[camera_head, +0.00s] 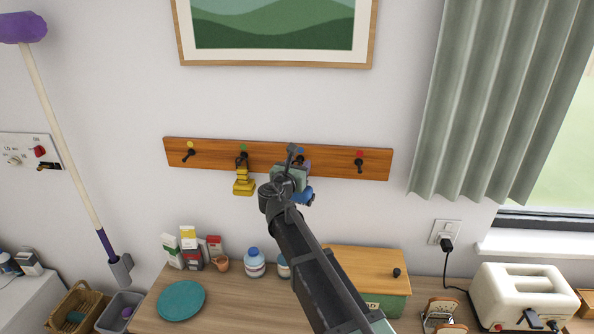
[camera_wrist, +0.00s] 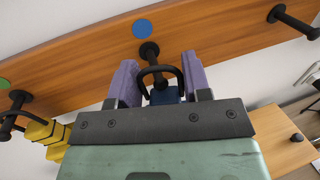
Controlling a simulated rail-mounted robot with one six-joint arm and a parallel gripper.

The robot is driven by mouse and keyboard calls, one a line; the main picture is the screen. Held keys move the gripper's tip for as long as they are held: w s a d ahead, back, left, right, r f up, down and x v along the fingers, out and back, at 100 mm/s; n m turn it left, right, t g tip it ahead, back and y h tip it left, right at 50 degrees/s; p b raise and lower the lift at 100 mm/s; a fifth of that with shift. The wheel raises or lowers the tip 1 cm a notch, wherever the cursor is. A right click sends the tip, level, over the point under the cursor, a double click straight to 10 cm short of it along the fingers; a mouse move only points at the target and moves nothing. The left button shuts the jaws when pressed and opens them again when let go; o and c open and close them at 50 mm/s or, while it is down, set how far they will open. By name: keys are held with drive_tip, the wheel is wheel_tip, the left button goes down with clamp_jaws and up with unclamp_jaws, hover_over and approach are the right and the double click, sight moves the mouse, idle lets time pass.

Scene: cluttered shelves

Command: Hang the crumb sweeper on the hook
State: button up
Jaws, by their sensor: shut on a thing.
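A wooden rail (camera_head: 210,153) on the wall carries several black hooks under coloured dots. My gripper (camera_wrist: 160,78) is at the hook (camera_wrist: 149,52) below the blue dot. Its purple fingers are shut on the blue crumb sweeper (camera_wrist: 168,96), whose black loop (camera_wrist: 158,72) rises between the fingertips and overlaps the hook's end in the wrist view. I cannot tell whether the loop is around the hook or just in front of it. In the head view, the sweeper's blue body (camera_head: 305,198) shows below my gripper (camera_head: 298,168), partly hidden by it.
A yellow item (camera_head: 243,183) hangs on the green-dot hook, just left of my gripper. The yellow-dot hook (camera_head: 189,153) and red-dot hook (camera_head: 359,164) are bare. Below, the counter holds a teal plate (camera_head: 181,300), bottles, a wooden box (camera_head: 365,265) and a toaster (camera_head: 525,295).

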drive_tip(key=shift+w+f, duration=0.1)
drive_tip(key=shift+w, duration=0.7)
drive_tip(key=shift+w+d+f+b, duration=0.1)
drive_tip(key=shift+w+f+b, duration=0.5)
drive_tip(key=shift+b, duration=0.05)
drive_tip(key=o, duration=1.1)
drive_tip(key=shift+c, duration=0.2)
drive_tip(key=shift+r, duration=0.1)
drive_tip(key=shift+s, duration=0.1)
